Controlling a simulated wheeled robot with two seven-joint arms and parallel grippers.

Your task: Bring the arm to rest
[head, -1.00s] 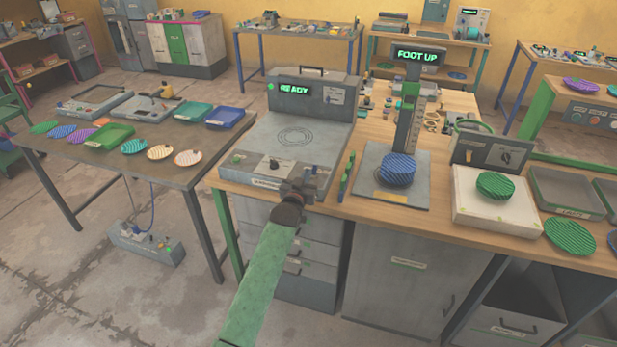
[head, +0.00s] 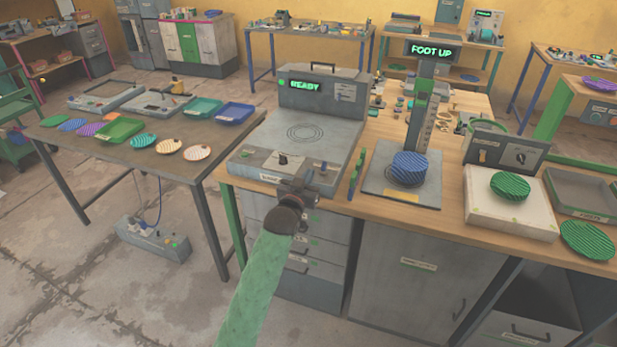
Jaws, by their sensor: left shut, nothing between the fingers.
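My left arm comes in from the bottom of the head view in a green sleeve. My left gripper (head: 298,190) is shut and empty at the front edge of the grey press machine (head: 309,140), close to its front control panel. I cannot tell whether it touches the panel. The machine's display (head: 305,86) reads READY and its bed is bare. My right gripper is not in view.
Right of the machine stands a post with a FOOT UP display (head: 431,51) above a blue striped disc stack (head: 409,166). Green striped plates (head: 509,186) lie farther right. The left table (head: 62,144) holds coloured plates and trays.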

